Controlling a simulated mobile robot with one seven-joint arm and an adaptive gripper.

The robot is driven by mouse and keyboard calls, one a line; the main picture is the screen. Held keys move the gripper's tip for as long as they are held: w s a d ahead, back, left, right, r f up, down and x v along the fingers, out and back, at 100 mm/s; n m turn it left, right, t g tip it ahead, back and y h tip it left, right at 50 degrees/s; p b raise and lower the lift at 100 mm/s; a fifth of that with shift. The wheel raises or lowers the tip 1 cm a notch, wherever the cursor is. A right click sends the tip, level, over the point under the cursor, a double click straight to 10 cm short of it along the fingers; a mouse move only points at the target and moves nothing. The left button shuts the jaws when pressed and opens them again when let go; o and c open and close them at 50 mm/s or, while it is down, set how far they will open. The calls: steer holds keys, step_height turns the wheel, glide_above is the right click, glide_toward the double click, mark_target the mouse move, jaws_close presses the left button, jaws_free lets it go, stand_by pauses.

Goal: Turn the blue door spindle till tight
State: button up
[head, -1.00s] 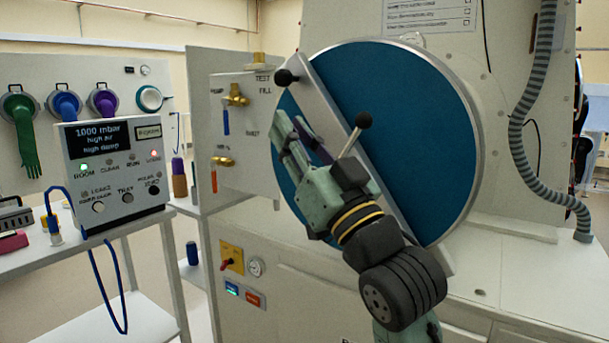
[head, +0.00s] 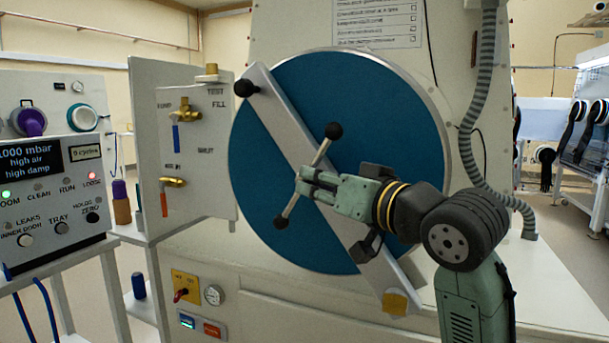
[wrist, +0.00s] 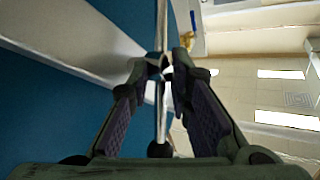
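The round blue door (head: 400,130) is closed on the chamber front, with a grey diagonal bar (head: 275,115) across it. Its spindle has a thin cross handle with a black knob (head: 333,130) at the upper right and another (head: 281,223) at the lower left. My gripper (head: 304,182) comes from the right and reaches the handle's middle. In the wrist view my gripper (wrist: 162,65) has its two fingers apart, with the metal handle rod (wrist: 162,112) between them. A gap shows beside the rod; contact at the tips is unclear.
A valve panel (head: 205,125) stands left of the door. The control box (head: 55,180) at far left reads 1000 mbar, with a red lamp lit at LOOSE. A ribbed hose (head: 485,110) hangs at the right. Another black knob (head: 246,88) tops the bar.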

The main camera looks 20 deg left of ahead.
mark_target(308, 180)
steer(key=shift+x, duration=1.7)
jaws_close()
